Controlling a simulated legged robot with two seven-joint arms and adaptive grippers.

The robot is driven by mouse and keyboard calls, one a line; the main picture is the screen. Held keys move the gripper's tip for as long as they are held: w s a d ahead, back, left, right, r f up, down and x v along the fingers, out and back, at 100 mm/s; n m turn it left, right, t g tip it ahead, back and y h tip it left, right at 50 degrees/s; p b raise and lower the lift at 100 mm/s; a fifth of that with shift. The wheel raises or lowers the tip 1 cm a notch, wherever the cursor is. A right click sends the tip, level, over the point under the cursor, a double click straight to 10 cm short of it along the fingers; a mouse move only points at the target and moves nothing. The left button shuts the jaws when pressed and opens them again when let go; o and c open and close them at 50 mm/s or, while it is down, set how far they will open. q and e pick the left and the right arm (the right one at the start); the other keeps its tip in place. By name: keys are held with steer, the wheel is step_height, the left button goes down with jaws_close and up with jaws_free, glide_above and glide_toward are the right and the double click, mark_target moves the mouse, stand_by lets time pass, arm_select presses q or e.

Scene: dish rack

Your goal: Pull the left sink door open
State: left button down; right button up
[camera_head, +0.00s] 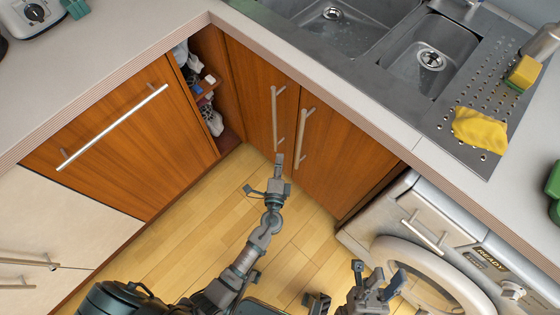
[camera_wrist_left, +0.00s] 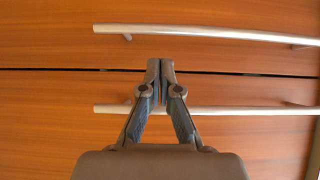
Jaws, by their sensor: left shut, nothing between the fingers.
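The left sink door (camera_head: 252,84) is brown wood and looks shut, with an upright metal handle (camera_head: 275,118). The right sink door (camera_head: 345,160) beside it also looks shut and has its own handle (camera_head: 302,140). My left gripper (camera_head: 279,162) is near the lower ends of both handles. In the left wrist view my left gripper (camera_wrist_left: 160,64) is shut and empty, its tips over the dark gap between two doors. One bar handle (camera_wrist_left: 200,32) lies above the tips and another (camera_wrist_left: 235,108) passes behind the fingers. My right gripper (camera_head: 378,272) is open and empty, low in the head view.
A washing machine (camera_head: 420,235) stands right of the sink doors. Left of them is an open corner cupboard (camera_head: 210,95) with items inside, then a wide wooden front (camera_head: 125,140) with a long handle. The sink (camera_head: 345,30) is above. The wooden floor (camera_head: 215,215) is clear.

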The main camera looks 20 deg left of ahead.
mark_target(282, 130)
arm_select(q)
steer(key=shift+b+x, duration=0.35)
steer(key=shift+x, duration=2.95)
steer(key=shift+s+a+f, duration=0.1)
steer(key=shift+f, duration=0.05)
